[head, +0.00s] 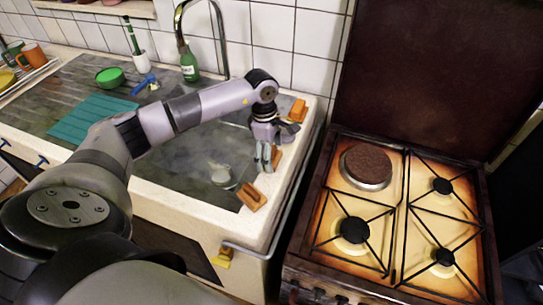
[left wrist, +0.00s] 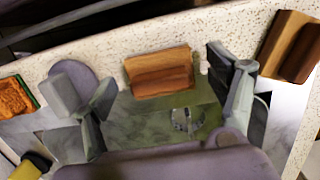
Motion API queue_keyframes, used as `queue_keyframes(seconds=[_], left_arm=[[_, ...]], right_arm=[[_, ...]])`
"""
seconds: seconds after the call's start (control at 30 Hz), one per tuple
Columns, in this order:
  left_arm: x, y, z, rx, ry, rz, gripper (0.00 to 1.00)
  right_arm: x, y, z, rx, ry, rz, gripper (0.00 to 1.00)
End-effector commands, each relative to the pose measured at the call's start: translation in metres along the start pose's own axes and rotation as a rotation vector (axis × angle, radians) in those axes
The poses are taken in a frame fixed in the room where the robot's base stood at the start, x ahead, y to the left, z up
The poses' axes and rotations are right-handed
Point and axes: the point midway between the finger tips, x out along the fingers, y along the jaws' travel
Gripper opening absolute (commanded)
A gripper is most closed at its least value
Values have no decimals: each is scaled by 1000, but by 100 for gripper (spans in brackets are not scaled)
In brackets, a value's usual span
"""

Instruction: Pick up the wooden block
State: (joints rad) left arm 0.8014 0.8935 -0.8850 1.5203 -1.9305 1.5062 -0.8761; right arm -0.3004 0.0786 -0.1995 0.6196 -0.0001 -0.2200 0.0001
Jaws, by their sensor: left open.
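A wooden block (left wrist: 160,72) lies on the pale speckled rim of the sink, between and a little beyond my left gripper's fingers in the left wrist view. In the head view this block (head: 277,157) is partly hidden behind the gripper. My left gripper (head: 264,165) points down over the sink's right edge. It is open and empty, with one finger on each side of the block in the left wrist view (left wrist: 165,103). A second wooden block (head: 252,197) lies nearer on the rim; it also shows at the right of the left wrist view (left wrist: 290,46). My right gripper is not in view.
An orange item (head: 298,110) lies farther back on the rim. A tap (head: 219,40) and a green bottle (head: 188,66) stand behind the sink. A metal rail (head: 285,215) runs along the counter's right side, beside the brown gas cooker (head: 400,225). A teal mat (head: 92,118) lies left.

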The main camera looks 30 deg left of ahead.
Motion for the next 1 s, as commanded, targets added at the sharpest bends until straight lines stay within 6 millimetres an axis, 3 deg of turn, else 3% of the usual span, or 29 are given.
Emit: queue_keyframes(seconds=[0.07,0.83,1.0], left_arm=[[0,0,0,0,0,0,80],[-1,0,0,0,0,0,29],[-1,0,0,0,0,1,27]], right_arm=[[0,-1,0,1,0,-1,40],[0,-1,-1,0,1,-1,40],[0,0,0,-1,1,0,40]])
